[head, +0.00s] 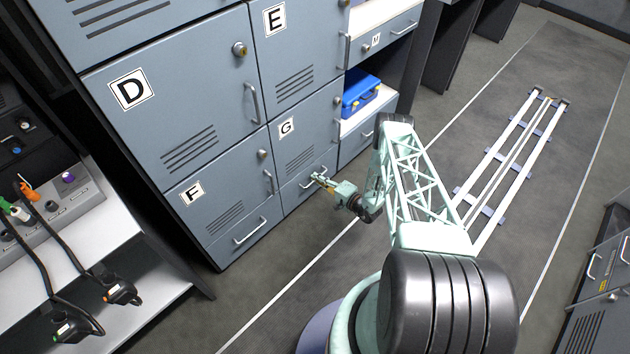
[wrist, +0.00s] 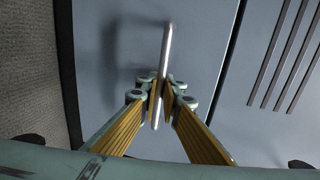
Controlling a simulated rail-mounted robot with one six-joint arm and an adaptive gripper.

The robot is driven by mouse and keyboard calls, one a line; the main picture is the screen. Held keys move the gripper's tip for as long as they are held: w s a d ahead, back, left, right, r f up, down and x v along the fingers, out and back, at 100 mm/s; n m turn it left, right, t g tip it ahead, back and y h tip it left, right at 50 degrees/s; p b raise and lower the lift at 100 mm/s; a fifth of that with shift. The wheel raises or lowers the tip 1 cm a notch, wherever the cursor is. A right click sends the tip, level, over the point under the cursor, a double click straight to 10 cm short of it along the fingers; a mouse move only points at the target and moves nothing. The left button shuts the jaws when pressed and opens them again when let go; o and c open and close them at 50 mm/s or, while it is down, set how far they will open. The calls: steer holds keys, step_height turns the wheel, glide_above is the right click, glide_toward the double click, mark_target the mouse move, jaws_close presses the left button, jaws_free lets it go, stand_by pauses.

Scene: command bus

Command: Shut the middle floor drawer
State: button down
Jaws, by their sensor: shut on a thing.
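The middle floor drawer (head: 293,198) is the low grey-blue drawer under door G, between the drawer under door F and the one at the right. Its front looks about flush with its neighbours; a small gap cannot be ruled out. In the wrist view its front (wrist: 110,45) fills the middle, with a dark seam on the right. My gripper (head: 316,178) is at this front. In the wrist view my gripper (wrist: 160,100) is shut on the drawer's pale bar handle (wrist: 166,50), with one finger on each side. In the head view the gripper partly hides the handle.
The left floor drawer (head: 243,240) and right floor drawer (head: 358,140) look shut. A blue case (head: 361,93) stands on a white shelf above the right one. Door G (head: 318,122) is shut. Open grey floor lies in front of the cabinets.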

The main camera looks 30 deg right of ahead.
steer(key=shift+w+r, duration=0.1)
steer(key=shift+w, duration=0.05)
steer(key=c, duration=3.2)
jaws_free()
steer(key=shift+o, duration=0.2)
steer(key=v, duration=1.2)
steer(key=shift+d, duration=0.1)
